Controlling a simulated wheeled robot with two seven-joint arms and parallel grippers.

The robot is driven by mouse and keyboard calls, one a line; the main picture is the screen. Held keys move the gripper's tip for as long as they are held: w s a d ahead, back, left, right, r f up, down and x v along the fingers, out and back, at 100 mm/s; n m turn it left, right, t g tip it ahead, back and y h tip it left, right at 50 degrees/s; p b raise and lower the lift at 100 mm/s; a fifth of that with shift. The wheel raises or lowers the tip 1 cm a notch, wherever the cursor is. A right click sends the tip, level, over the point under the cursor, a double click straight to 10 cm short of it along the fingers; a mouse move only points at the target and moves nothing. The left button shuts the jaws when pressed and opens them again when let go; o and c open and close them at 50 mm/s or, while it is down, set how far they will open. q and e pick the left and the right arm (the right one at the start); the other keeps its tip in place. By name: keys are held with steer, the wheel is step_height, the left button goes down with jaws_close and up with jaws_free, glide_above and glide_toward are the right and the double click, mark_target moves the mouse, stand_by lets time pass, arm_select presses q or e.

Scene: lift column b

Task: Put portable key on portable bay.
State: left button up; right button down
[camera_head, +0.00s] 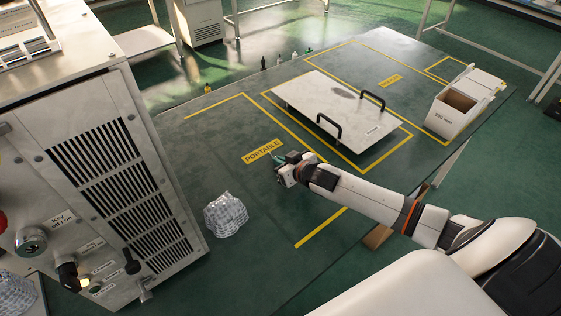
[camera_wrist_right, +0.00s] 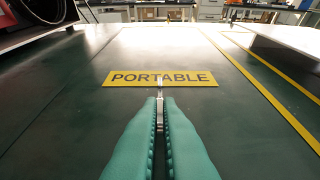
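My right gripper (camera_head: 276,157) hangs low over the dark green table at the yellow PORTABLE label (camera_head: 263,151). In the right wrist view its teal fingers (camera_wrist_right: 161,102) are closed around a thin metal piece, apparently the portable key (camera_wrist_right: 160,112). The key's narrow end points forward, over the label (camera_wrist_right: 160,78). I cannot tell whether it touches the table. In the head view the key is too small to make out. The portable bay (camera_head: 215,130) is the yellow-outlined area around the label, with bare surface. My left gripper is not in view.
A crumpled clear wrap (camera_head: 226,214) lies in front left, beside a vented metal cabinet (camera_head: 110,180). A white panel with black handles (camera_head: 335,105) lies to the right of the bay. A white box (camera_head: 449,115) stands farther right. Several small items line the back edge.

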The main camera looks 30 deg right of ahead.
steer(key=shift+f, duration=0.1)
steer(key=c, duration=1.6)
jaws_free()
steer(key=shift+s+r, duration=0.1)
steer(key=shift+r, duration=0.1)
steer(key=v, duration=1.2)
steer(key=shift+p, duration=0.3)
